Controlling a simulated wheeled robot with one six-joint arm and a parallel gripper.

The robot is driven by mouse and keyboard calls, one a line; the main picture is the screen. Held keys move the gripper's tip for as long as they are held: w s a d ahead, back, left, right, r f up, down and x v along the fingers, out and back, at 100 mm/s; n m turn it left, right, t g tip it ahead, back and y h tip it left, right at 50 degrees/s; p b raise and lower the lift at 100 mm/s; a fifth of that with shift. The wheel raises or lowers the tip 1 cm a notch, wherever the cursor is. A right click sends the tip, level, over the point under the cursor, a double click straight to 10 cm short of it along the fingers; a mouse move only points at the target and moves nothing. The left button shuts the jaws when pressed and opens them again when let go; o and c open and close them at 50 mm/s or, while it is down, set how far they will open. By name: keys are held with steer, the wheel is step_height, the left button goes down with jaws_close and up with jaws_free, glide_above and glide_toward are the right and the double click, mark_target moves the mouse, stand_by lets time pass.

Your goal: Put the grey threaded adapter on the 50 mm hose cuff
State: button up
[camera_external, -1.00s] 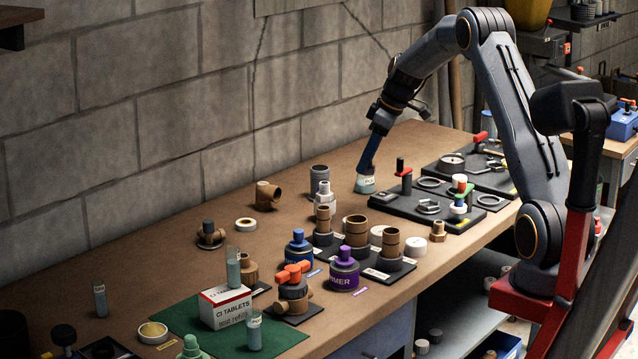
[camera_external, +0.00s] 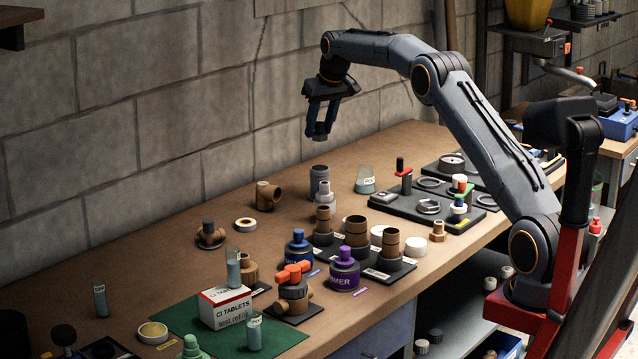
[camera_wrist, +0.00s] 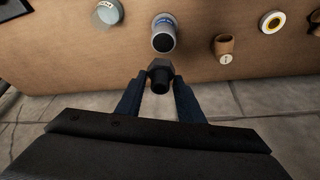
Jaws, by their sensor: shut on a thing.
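My gripper (camera_external: 321,124) is shut on the grey threaded adapter (camera_external: 321,132), which looks dark and hangs from the blue fingertips well above the bench. In the wrist view the adapter (camera_wrist: 160,72) sits between the fingertips of my gripper (camera_wrist: 159,80), with a hex-like body and a narrower round end. The hose cuff (camera_external: 319,185), a grey upright cylinder, stands on the bench below my gripper. The cuff also shows in the wrist view (camera_wrist: 163,38), just beyond the adapter, with a light band near its top. The adapter and cuff are apart.
A labelled cup (camera_external: 365,182) stands to the right of the cuff. A brown elbow (camera_external: 267,195) and a tape roll (camera_external: 245,224) lie to its left. Brown fittings (camera_external: 356,231) stand on dark stands in front. The block wall (camera_external: 180,100) rises close behind.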

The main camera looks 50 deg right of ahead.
steer(key=shift+f+p, duration=1.1)
steer(key=shift+f, duration=2.7)
steer(key=shift+f, duration=0.2)
steer(key=o, duration=1.1)
steer(key=shift+c, duration=0.2)
steer(key=shift+r, duration=0.3)
steer(key=b+v, duration=0.2)
steer(key=v, duration=0.9)
steer(key=shift+s+r+b, duration=0.25)
steer(key=shift+r+b, duration=0.05)
steer(key=shift+r, duration=0.05)
steer(key=shift+a, duration=0.1)
